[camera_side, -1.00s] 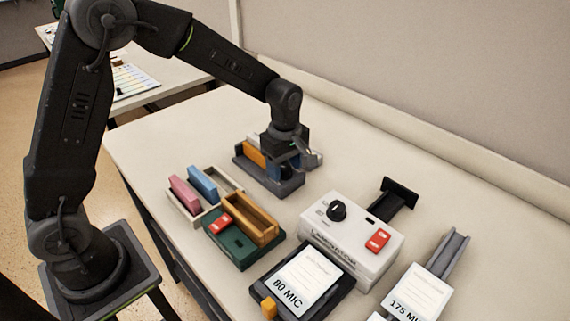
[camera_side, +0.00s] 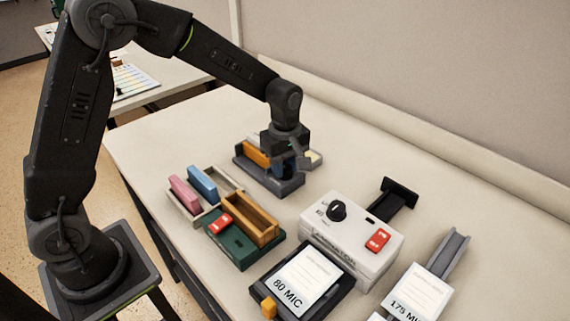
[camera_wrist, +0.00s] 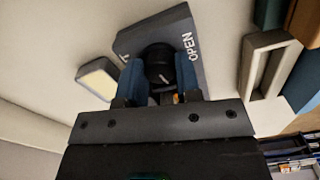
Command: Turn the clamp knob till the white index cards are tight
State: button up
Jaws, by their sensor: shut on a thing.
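The dark grey clamp block (camera_side: 283,187) stands on the table beneath my gripper. My gripper (camera_wrist: 160,75) points down, its two blue fingers shut on the round black clamp knob (camera_wrist: 158,60), one on each side. The knob has a pale pointer line on its face. The word OPEN shows on the clamp to the right of the knob in the wrist view; a label on the left is mostly covered by a finger. An orange piece (camera_side: 256,154) sits in the clamp's far-left part, with a bit of white behind it; I cannot tell whether this is the cards.
A small pale-topped grey block (camera_side: 314,159) lies right beside the clamp. A tray (camera_side: 188,215) with pink and blue blocks, a green base (camera_side: 228,245) with an orange holder, and a white laminator (camera_side: 350,245) stand nearer. The table behind the clamp is clear.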

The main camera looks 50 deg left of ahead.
jog(key=shift+m, duration=0.8)
jog(key=o, duration=0.9)
